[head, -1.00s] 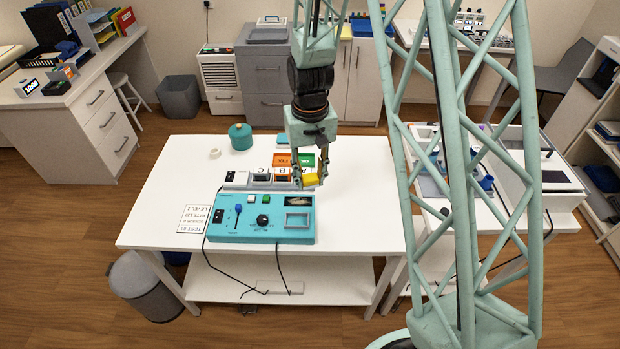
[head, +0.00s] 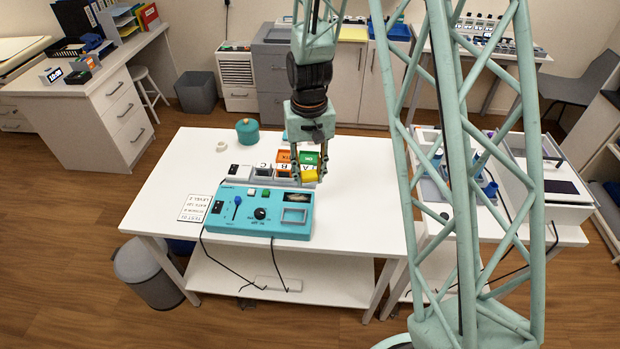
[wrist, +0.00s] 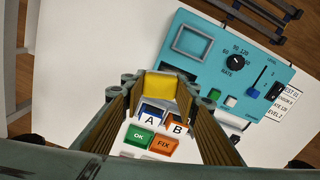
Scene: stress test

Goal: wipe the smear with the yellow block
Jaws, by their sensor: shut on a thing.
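My gripper (head: 309,174) is shut on the yellow block (head: 309,176). It holds the block near the back right corner of the teal control panel (head: 235,222), on the white table (head: 365,205). In the wrist view, the yellow block (wrist: 161,86) sits between the fingertips, with the panel (wrist: 206,70) beyond it. I cannot tell from these frames whether the block touches anything below.
Lettered blocks and the orange FIX and green OK blocks (wrist: 140,138) stand close to my gripper, behind the panel. A teal pot (head: 247,132) and white ring (head: 222,145) are at the back left. A printed card (head: 195,208) lies left of the panel. The table's right side is clear.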

